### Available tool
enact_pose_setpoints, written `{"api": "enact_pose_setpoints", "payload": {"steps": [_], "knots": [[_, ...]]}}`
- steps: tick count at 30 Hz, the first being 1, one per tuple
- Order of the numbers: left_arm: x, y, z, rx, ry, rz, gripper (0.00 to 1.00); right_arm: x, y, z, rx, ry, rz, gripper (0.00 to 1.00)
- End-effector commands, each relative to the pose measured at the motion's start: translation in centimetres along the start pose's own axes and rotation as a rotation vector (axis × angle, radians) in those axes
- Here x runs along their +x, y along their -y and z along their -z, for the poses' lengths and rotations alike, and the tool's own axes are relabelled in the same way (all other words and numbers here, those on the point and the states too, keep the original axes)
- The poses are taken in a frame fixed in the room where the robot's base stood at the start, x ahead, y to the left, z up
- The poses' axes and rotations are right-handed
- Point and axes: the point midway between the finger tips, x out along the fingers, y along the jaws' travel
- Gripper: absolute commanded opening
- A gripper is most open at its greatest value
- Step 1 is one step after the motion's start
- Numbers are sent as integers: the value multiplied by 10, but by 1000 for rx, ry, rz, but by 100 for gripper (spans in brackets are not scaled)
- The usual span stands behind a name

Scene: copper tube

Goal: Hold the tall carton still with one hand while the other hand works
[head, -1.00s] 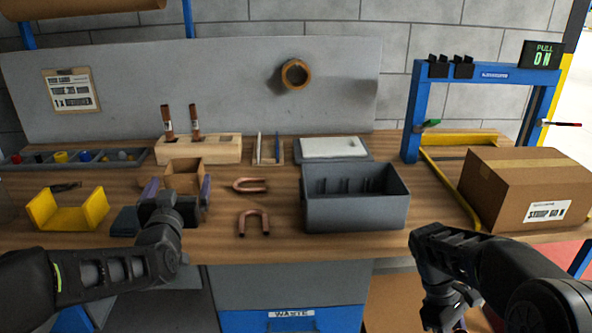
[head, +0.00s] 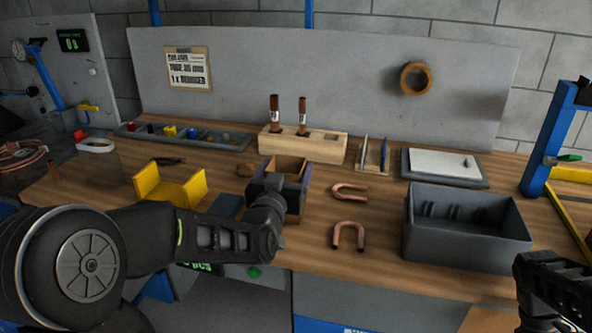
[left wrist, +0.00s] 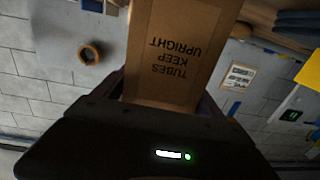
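The tall carton (head: 287,165) is brown cardboard with an open top and stands upright near the bench's front edge. My left gripper (head: 283,188) has its fingers on both sides of it and appears shut on it. In the left wrist view the carton (left wrist: 178,50) fills the space between the fingers, and its print reads "TUBES KEEP UPRIGHT", upside down. The carton's lower front is hidden by my gripper.
Two copper U-bends (head: 349,235) lie right of the carton. A wooden block (head: 277,147) behind holds two copper tubes (head: 302,117). A grey bin (head: 465,245) stands at right, a yellow cradle (head: 170,190) at left. A white panel (head: 445,163) lies behind the bin.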

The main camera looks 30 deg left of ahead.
Motion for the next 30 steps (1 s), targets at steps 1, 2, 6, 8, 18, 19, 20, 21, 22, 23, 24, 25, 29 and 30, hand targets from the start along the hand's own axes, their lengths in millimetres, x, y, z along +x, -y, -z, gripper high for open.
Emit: {"api": "enact_pose_setpoints", "payload": {"steps": [1,2,6,8,18,19,20,21,22,23,24,25,29,30], "knots": [[0,0,0,0,0,0,76,0,0,0,0,0,0,0],[0,0,0,0,0,0,74,0,0,0,0,0,0,0],[0,0,0,0,0,0,62,0,0,0,0,0,0,0],[0,0,0,0,0,0,57,0,0,0,0,0,0,0],[0,0,0,0,0,0,32,0,0,0,0,0,0,0],[0,0,0,0,0,0,32,0,0,0,0,0,0,0],[0,0,0,0,0,0,32,0,0,0,0,0,0,0],[0,0,0,0,0,0,32,0,0,0,0,0,0,0],[0,0,0,0,0,0,32,0,0,0,0,0,0,0],[0,0,0,0,0,0,32,0,0,0,0,0,0,0],[0,0,0,0,0,0,32,0,0,0,0,0,0,0],[0,0,0,0,0,0,32,0,0,0,0,0,0,0],[0,0,0,0,0,0,32,0,0,0,0,0,0,0],[0,0,0,0,0,0,32,0,0,0,0,0,0,0]]}}
